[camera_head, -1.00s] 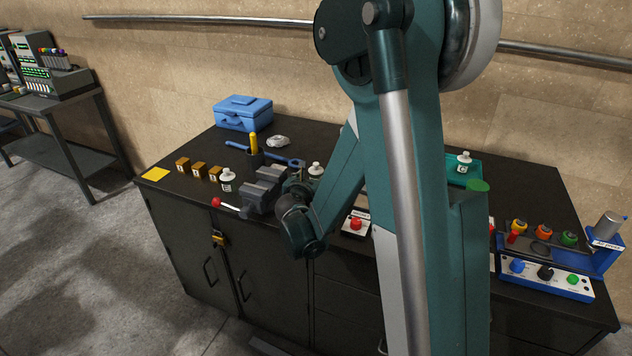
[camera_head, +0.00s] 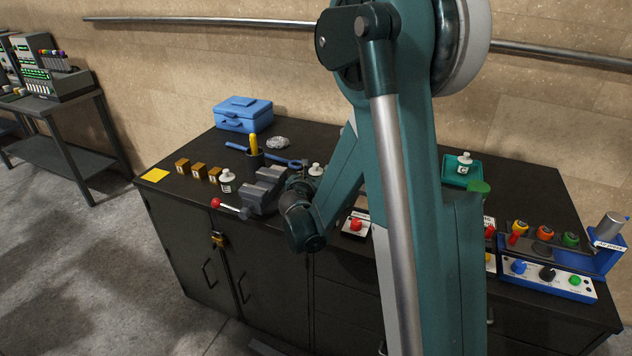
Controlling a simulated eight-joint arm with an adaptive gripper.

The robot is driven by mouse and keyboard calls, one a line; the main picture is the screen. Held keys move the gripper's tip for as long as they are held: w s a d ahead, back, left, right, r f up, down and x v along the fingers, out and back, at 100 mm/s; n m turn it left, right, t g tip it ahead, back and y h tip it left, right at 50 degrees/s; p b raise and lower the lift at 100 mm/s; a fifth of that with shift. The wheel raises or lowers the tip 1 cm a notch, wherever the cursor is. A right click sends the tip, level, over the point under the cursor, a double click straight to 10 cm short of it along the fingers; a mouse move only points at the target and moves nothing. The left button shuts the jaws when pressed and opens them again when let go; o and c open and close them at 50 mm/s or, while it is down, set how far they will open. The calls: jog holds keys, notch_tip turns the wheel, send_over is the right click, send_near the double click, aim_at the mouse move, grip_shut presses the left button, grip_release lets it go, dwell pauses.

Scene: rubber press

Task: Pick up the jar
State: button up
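Three white jars with round lids stand on the dark workbench (camera_head: 320,140). One jar (camera_head: 227,183) with a black label is left of the grey vise. A second jar (camera_head: 315,170) is just behind my wrist and partly hidden. A third jar (camera_head: 464,162) sits in a green tray (camera_head: 447,176) at the right. My gripper (camera_head: 297,186) is by the vise's right side, close to the second jar in the picture. My wrist and the vise hide most of its fingers, so I cannot tell their opening or whether they touch anything.
The grey vise (camera_head: 265,187) has a red-knobbed handle. A red button box (camera_head: 355,224) and a blue press (camera_head: 602,250) are at right.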

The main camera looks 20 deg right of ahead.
grip_shut()
dwell(0.3)
jog(key=shift+r+p, duration=1.35)
jog(key=shift+r, duration=3.65)
